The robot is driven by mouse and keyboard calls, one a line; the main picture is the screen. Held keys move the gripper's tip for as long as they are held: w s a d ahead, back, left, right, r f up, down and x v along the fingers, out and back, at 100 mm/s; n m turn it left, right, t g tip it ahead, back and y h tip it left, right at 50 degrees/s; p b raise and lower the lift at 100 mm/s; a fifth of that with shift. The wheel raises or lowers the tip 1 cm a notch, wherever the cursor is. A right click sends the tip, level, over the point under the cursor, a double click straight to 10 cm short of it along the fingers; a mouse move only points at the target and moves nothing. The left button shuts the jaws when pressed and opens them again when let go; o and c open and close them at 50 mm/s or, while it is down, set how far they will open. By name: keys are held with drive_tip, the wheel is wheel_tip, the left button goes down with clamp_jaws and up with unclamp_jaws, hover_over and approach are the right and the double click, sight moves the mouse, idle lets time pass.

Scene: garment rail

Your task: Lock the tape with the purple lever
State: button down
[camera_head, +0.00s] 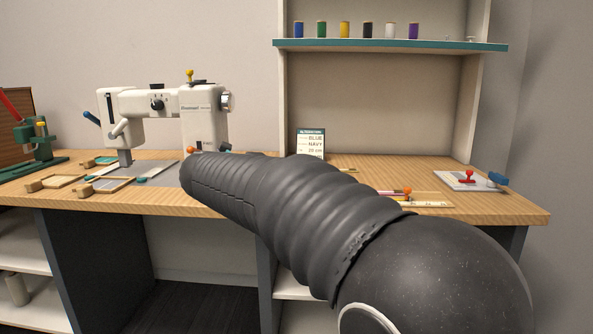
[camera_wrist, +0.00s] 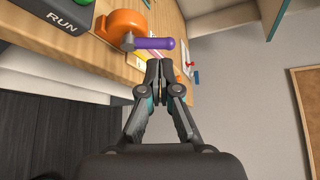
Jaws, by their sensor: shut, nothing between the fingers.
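The orange tape body (camera_wrist: 120,24) sits on the wooden bench at the upper left of the wrist view. The purple lever (camera_wrist: 153,43) sticks out from its side, pointing right. My gripper (camera_wrist: 161,66) is shut and empty. Its fingertips show just below the lever's free end; I cannot tell whether they touch it. A strip of yellow tape or ruler shows beside the orange body, partly hidden. In the head view my dark arm crosses the bench and hides my gripper and most of the tape.
A white plate with a red lever (camera_head: 469,176) stands at the bench's right end. A sewing machine (camera_head: 165,112) stands at the left. A card (camera_head: 311,142) stands at the back. A shelf (camera_head: 390,45) with several spools hangs above. A RUN label (camera_wrist: 62,21) shows at the wrist view's corner.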

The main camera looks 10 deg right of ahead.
drive_tip(key=v, duration=0.7)
drive_tip(key=shift+s+a+r, duration=0.15)
drive_tip(key=shift+s+r, duration=0.1)
drive_tip(key=shift+s, duration=0.05)
